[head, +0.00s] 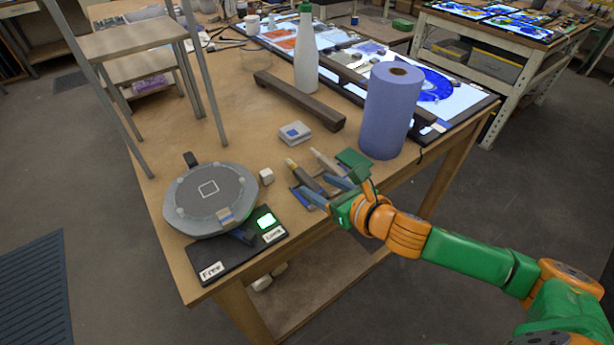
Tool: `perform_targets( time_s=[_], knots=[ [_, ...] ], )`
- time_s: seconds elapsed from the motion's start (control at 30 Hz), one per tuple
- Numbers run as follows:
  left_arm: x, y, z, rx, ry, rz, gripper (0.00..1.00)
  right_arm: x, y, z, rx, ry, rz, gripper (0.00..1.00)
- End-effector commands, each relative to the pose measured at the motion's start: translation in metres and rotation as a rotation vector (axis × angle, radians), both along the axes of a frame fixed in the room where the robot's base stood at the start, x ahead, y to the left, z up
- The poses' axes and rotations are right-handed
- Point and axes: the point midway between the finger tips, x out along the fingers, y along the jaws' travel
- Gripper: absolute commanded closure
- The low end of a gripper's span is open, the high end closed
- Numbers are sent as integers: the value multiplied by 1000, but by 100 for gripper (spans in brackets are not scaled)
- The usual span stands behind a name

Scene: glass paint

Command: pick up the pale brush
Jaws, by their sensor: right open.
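Two slim brush-like tools lie side by side near the table's front edge, left of the blue paper roll. The pale brush (326,160) is the right one, with a light grey end pointing away from me. The darker one (303,174) has a brown body and a tan tip. My right gripper (318,189) reaches in from the right, its blue-grey fingers apart and empty, at the near ends of the two tools. The fingers and the green wrist hide the pale brush's near end. I cannot tell whether they touch it. My left gripper is out of view.
The blue paper roll (389,112) stands close to the right gripper.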

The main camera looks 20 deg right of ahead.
Motion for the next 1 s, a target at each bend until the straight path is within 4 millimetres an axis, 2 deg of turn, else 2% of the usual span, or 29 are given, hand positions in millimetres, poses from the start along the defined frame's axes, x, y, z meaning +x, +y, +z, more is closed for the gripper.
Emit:
perform_targets(
  time_s=[0.13, 0.37, 0.4, 0.6, 0.63, 1.0],
  knots=[
    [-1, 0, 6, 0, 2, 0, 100, 21, 6, -7, 4, -1, -2, 38],
    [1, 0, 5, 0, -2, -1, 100, 25, 7, -11, 0, 0, 0, 38],
    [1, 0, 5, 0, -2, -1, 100, 25, 7, -11, 0, 0, 0, 40],
    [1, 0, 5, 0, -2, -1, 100, 25, 7, -11, 1, 0, 0, 94],
    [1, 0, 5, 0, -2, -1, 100, 25, 7, -11, 1, 0, 0, 100],
    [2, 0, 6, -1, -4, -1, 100, 25, 7, -8, 1, -1, 0, 100]
  ],
)
